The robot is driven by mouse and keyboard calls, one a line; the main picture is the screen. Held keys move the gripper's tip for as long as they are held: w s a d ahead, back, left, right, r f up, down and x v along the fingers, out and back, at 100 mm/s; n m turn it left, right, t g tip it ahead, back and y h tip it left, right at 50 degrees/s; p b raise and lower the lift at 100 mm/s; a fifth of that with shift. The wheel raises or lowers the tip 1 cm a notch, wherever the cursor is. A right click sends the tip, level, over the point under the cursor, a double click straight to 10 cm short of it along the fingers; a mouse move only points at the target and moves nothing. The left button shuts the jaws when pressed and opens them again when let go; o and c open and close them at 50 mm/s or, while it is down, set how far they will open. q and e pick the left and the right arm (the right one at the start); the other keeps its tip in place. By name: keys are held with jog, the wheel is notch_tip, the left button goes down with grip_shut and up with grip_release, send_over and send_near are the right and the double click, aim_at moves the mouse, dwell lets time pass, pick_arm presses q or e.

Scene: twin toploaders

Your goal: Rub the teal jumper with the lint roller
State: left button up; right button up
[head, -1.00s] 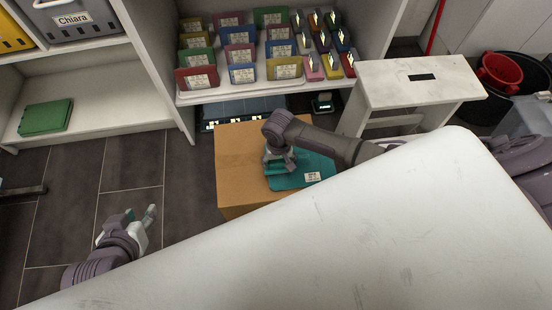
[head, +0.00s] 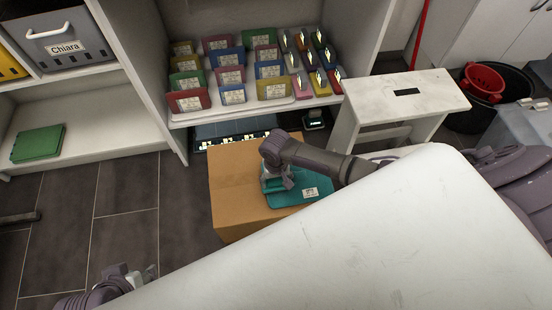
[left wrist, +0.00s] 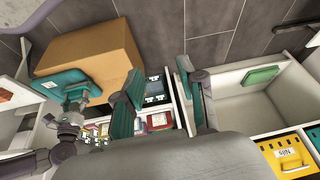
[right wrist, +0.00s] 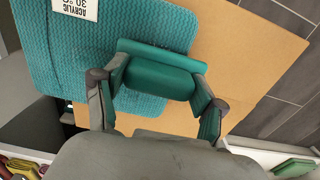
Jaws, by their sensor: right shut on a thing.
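The teal jumper (head: 292,197) lies folded and flat on a cardboard box, its white label showing. It fills the upper left of the right wrist view (right wrist: 60,62). My right gripper (head: 277,183) is low over the jumper's left part. In the right wrist view its fingers (right wrist: 160,92) are shut on a dark teal block-like piece, which looks like the lint roller (right wrist: 160,75), over the jumper's edge. I cannot tell whether it touches the cloth. My left gripper (head: 148,274) is open and empty, away from the box; its spread fingers show in the left wrist view (left wrist: 160,90).
The cardboard box (head: 232,215) stands before a shelf of coloured packets (head: 230,75). A white stool (head: 400,100) is to the right. A large white surface (head: 360,250) fills the foreground. A green folded item (head: 38,143) lies on the left shelf.

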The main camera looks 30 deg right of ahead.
jog(key=shift+w+a, duration=0.2)
jog(key=shift+a, duration=0.45)
jog(key=shift+w+a, duration=0.15)
jog(key=shift+a, duration=0.45)
jog(key=shift+w+a, duration=0.25)
jog(key=shift+a, duration=0.45)
jog(key=shift+w+a, duration=0.25)
jog(key=shift+a, duration=0.5)
jog(key=shift+w+a, duration=0.25)
jog(key=shift+a, duration=0.45)
pick_arm(q)
jog(key=shift+s+a+g, duration=0.25)
jog(key=shift+s+g, duration=0.25)
jog(key=shift+s, duration=0.45)
jog(key=shift+p, duration=0.3)
pick_arm(e)
jog(key=shift+r+p, duration=0.25)
jog(key=shift+p, duration=0.05)
pick_arm(q)
notch_tip(320, 180, down, 17)
jog(key=g+p, duration=0.1)
jog(key=p, duration=0.5)
jog(key=shift+s+r, duration=0.15)
jog(key=shift+s, duration=0.05)
pick_arm(e)
jog(key=shift+r, duration=2.7)
